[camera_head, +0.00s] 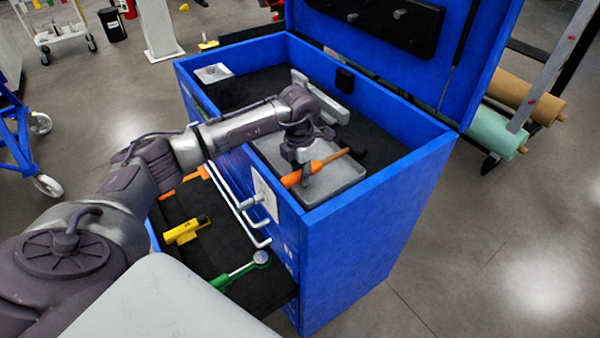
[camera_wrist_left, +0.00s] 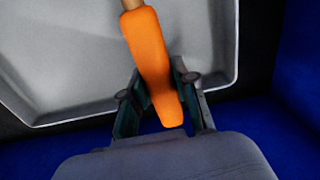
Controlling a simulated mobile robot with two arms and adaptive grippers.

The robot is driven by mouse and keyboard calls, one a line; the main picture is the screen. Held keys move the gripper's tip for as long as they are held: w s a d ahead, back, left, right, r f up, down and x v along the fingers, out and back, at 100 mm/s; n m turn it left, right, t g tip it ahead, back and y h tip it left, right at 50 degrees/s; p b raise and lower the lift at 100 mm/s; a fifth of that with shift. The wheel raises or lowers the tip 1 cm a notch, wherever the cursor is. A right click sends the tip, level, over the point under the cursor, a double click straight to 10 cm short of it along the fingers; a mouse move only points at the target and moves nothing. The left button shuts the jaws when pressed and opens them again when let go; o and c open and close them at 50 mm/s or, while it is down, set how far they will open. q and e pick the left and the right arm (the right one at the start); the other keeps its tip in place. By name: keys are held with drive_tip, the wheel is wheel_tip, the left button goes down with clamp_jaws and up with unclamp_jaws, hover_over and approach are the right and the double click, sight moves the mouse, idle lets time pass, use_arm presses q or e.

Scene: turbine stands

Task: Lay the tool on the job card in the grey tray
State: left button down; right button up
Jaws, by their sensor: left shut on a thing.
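The tool is a hammer (camera_head: 330,159) with an orange grip, a wooden shaft and a dark head pointing right. My left gripper (camera_head: 303,176) is shut on its orange handle, over the grey tray (camera_head: 338,185) in the top of the blue chest. In the left wrist view the fingers (camera_wrist_left: 163,104) stand on both sides of the orange handle (camera_wrist_left: 152,62), with the pale tray (camera_wrist_left: 60,65) beyond. I cannot tell whether the hammer touches the tray. I cannot make out a job card in the tray. My right gripper is not in view.
The blue chest's walls (camera_head: 385,168) surround the tray, and its lid stands open behind. A grey box (camera_head: 215,73) and a long grey piece (camera_head: 322,95) share the top. Below, an open drawer holds a yellow tool (camera_head: 187,230) and a green-handled tool (camera_head: 240,271).

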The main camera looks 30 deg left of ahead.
use_arm(q)
drive_tip(key=shift+s+d+f, duration=0.1)
drive_tip(key=shift+s+f, duration=0.2)
drive_tip(key=shift+f, duration=0.35)
drive_tip(key=shift+s+d+f, duration=0.1)
drive_tip(key=shift+s+f, duration=0.15)
drive_tip(key=shift+f, duration=0.4)
drive_tip(key=c, duration=1.2)
unclamp_jaws()
drive_tip(key=shift+w, duration=0.15)
drive_tip(key=o, duration=0.4)
drive_tip(key=shift+w+a+f, duration=0.1)
drive_tip(key=shift+w+f, duration=0.1)
drive_tip(key=shift+w, duration=0.1)
drive_tip(key=shift+r, duration=0.1)
drive_tip(key=shift+a+r, duration=0.1)
drive_tip(key=shift+o, duration=0.6)
